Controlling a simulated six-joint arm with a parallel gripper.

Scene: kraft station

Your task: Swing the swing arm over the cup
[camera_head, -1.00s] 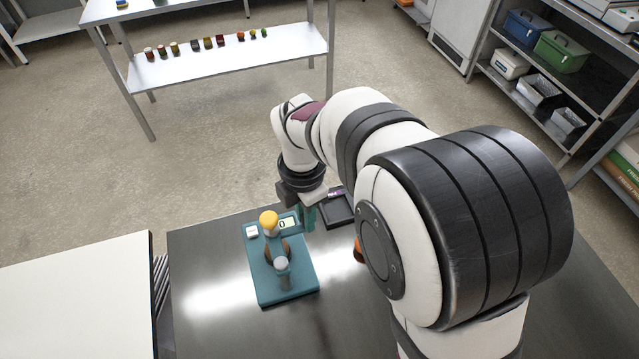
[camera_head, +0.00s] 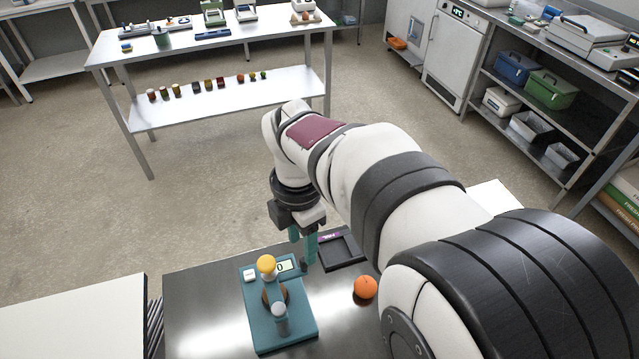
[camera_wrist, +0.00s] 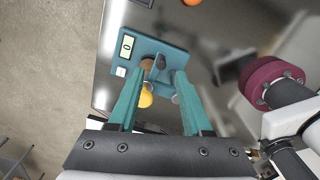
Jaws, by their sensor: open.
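A teal device (camera_head: 258,322) lies on the dark metal table. It bears a yellow knob (camera_head: 267,265), a grey round-topped post (camera_head: 280,312), a brown rounded part (camera_head: 274,294), a display reading 0 (camera_head: 287,266) and a white button (camera_head: 250,275). I cannot tell for sure which parts are the swing arm and the cup. In the wrist view the brown part (camera_wrist: 146,66), a dark knob (camera_wrist: 160,62) and the yellow knob (camera_wrist: 146,98) show between the fingers. My gripper (camera_head: 303,253) is open and empty, pointing down near the display; contact is not clear.
A black tray (camera_head: 343,254) lies right of my gripper. An orange fruit (camera_head: 365,287) sits right of the device. A white table (camera_head: 70,315) stands at the left. The table in front of the orange is clear.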

